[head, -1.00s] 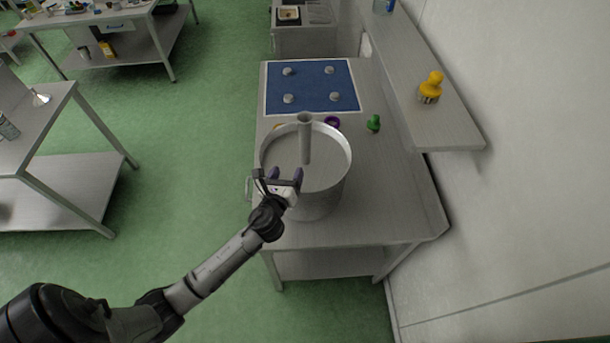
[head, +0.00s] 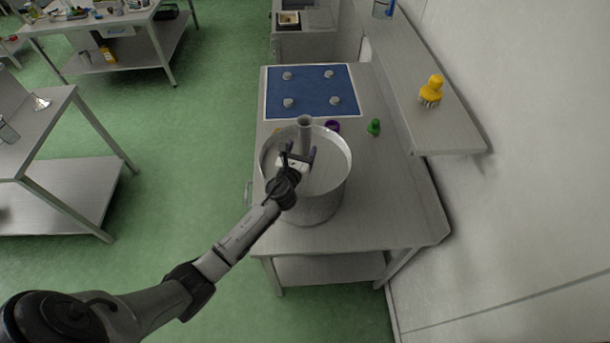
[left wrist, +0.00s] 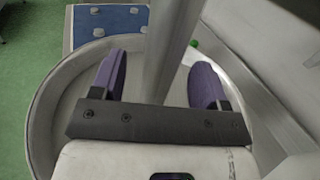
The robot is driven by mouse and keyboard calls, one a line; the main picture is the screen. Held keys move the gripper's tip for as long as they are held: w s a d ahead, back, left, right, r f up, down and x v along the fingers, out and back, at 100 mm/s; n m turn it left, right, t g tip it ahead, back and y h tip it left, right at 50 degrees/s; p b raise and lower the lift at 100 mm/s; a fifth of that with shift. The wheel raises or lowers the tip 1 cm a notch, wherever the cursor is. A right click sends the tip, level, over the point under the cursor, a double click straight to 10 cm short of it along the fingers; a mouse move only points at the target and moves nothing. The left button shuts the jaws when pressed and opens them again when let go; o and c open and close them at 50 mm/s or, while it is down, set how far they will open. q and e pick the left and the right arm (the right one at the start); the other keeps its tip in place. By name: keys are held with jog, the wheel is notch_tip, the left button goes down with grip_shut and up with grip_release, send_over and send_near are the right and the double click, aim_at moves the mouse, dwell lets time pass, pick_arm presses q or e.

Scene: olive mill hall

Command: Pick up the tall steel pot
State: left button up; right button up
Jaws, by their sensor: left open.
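A large round steel pot (head: 322,207) stands on the near part of the steel bench, and its rim also shows in the left wrist view (left wrist: 42,108). A narrow grey upright tube (head: 304,132) stands inside it; in the left wrist view the tube (left wrist: 170,40) rises between my fingers. My left gripper (head: 299,153) is open and empty over the pot's opening, on the near side of the tube. Its two purple fingers (left wrist: 162,66) appear on either side of the tube, apart from it; I cannot tell how deep they reach. My right gripper is out of view.
A blue mat (head: 311,90) with several grey knobs lies behind the pot. A purple ring (head: 332,126) and a green object (head: 374,127) are close behind it. A wall shelf (head: 425,100) with a yellow-topped item (head: 431,90) runs along the right. The bench's right front is clear.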

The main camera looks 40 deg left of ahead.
pick_arm(q)
jog(key=shift+b+x, duration=0.35)
jog(key=shift+x, duration=2.1)
jog(key=shift+d+f, duration=0.15)
jog(key=shift+c, duration=0.4)
grip_shut()
jog(key=shift+r, duration=0.2)
